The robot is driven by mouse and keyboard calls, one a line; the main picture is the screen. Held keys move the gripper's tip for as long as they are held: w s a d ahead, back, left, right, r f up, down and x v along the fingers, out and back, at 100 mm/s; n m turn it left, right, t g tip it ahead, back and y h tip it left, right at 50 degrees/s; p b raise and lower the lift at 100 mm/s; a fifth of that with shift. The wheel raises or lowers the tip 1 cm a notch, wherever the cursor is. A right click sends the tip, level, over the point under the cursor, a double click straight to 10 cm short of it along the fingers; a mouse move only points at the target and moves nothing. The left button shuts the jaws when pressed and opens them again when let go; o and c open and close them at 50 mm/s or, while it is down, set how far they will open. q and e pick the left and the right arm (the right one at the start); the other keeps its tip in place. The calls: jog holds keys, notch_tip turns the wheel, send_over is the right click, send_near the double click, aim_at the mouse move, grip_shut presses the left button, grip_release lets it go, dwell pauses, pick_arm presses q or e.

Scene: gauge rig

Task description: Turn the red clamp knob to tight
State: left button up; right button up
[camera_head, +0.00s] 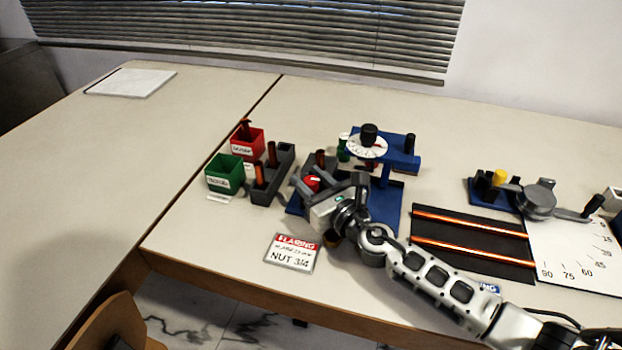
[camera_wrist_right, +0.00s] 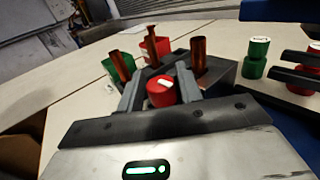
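The red clamp knob (camera_head: 312,183) sits on the blue rig. In the right wrist view the knob (camera_wrist_right: 160,91) shows a white mark on its top. My right gripper (camera_head: 316,182) is down at the knob with one finger on each side. In the wrist view the fingers (camera_wrist_right: 160,82) stand around the knob, with what looks like a narrow gap on either side. The knob's lower part and the clamp beneath it are hidden by my gripper. My left gripper is not in view.
A blue stand with a white dial (camera_head: 367,146) and black knob rises just behind my right gripper. A grey block (camera_head: 272,178) with copper pieces, a green bin (camera_head: 225,175) and a red bin (camera_head: 247,143) stand left. A sign (camera_head: 291,253) lies in front.

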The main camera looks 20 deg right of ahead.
jog(key=c, duration=0.7)
jog(key=shift+r+m+h+p, duration=0.15)
jog(key=shift+m+h+p, duration=0.15)
jog(key=shift+h+p, duration=0.2)
jog(key=shift+m+h+p, duration=0.3)
jog(key=shift+h, duration=0.1)
jog(key=shift+t+h, duration=0.3)
jog(key=shift+f, duration=0.2)
jog(key=o, duration=0.7)
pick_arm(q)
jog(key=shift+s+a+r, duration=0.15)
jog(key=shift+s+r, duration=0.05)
pick_arm(e)
jog(key=shift+s, duration=0.1)
